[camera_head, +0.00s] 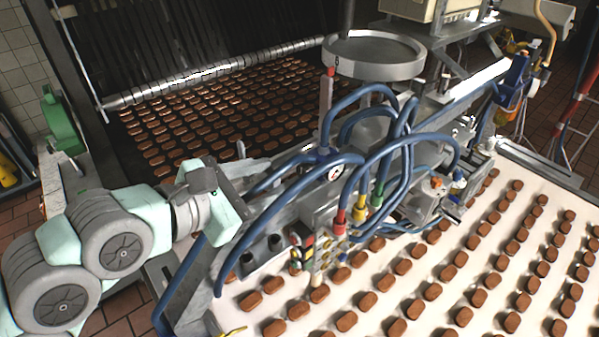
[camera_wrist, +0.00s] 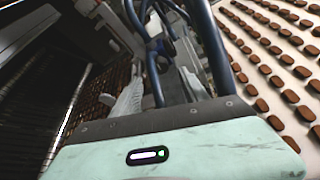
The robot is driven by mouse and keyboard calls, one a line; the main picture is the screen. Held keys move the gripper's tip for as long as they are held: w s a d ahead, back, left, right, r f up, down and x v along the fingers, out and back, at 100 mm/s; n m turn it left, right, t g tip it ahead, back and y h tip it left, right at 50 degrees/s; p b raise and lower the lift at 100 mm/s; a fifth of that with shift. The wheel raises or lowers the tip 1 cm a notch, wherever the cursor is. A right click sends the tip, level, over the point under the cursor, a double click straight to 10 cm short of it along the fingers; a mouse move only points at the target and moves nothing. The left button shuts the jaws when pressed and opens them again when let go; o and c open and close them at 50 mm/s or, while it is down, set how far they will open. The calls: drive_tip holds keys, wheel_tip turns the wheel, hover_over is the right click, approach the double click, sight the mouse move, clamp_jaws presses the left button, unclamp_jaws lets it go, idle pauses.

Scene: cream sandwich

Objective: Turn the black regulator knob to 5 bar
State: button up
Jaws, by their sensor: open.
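A small round pressure gauge (camera_head: 335,173) with a white face sits on the machine among blue hoses, in the middle of the head view. Its reading is too small to tell. Two dark round caps (camera_head: 262,249) show on the front of the machine, lower left of the gauge. I cannot tell for certain which part is the black regulator knob. My gripper (camera_head: 240,182) is open and apart from the gauge, to its left beside the machine's hoses.
Blue hoses (camera_head: 270,200) arch around the gauge and toward my gripper; they also cross the wrist view (camera_wrist: 214,50). A round metal hopper (camera_head: 374,58) stands behind. A white belt (camera_head: 400,310) with rows of brown biscuits runs at the right; a dark belt lies behind.

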sight(302, 172)
drive_tip(key=p+x, duration=0.1)
drive_tip(key=x, duration=0.7)
clamp_jaws()
idle(0.4)
